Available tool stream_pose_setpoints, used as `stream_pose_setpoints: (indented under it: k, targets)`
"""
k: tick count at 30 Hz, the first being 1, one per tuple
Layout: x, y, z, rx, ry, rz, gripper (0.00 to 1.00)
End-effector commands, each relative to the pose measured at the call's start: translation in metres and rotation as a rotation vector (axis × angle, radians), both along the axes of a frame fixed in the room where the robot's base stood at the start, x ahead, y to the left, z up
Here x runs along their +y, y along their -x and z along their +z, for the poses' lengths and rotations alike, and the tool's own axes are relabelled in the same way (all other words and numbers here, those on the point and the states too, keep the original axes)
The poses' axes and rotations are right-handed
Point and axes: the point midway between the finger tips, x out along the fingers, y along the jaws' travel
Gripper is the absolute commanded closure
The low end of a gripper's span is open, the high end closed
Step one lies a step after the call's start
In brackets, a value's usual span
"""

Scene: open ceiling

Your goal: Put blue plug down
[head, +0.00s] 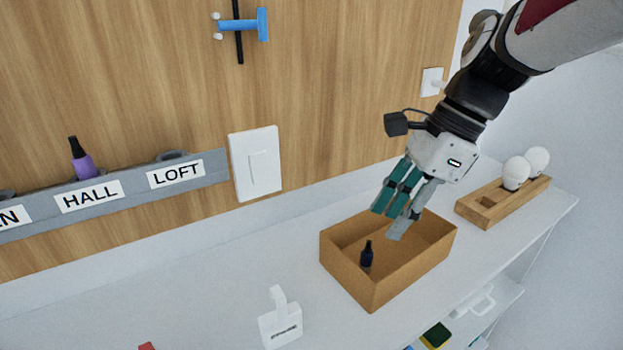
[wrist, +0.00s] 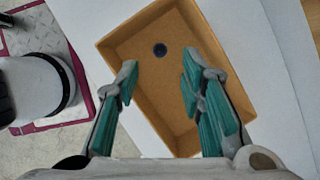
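The blue plug (head: 366,256), dark navy with a black narrow top, stands upright on the floor of the brown open box (head: 345,276), near its left side. In the wrist view the plug (wrist: 160,50) shows from above as a small dark disc inside the box (wrist: 112,48). My gripper (head: 390,224) hangs over the box, its fingers apart with nothing between them. In the wrist view the plug lies beyond the open fingertips (wrist: 160,72), apart from both fingers.
A grey rack (head: 130,193) labelled HALL and LOFT holds a purple plug (head: 81,160); the LOFT place looks empty. A wooden holder (head: 490,208) with white bulbs stands right of the box. A white tagged object (head: 281,322) stands front left. The shelf between is clear.

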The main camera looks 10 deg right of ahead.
Motion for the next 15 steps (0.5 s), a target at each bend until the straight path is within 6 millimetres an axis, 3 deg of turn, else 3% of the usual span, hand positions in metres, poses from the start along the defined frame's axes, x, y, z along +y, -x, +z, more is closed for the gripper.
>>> stream_pose_setpoints:
  k: [6, 11, 15]
  targets:
    - [-0.013, 0.003, 0.034, -0.002, -0.001, -0.001, 0.64]
    - [-0.017, 0.005, 0.045, -0.003, 0.002, 0.006, 0.64]
    - [-0.008, 0.022, 0.046, -0.056, 0.036, 0.146, 0.64]
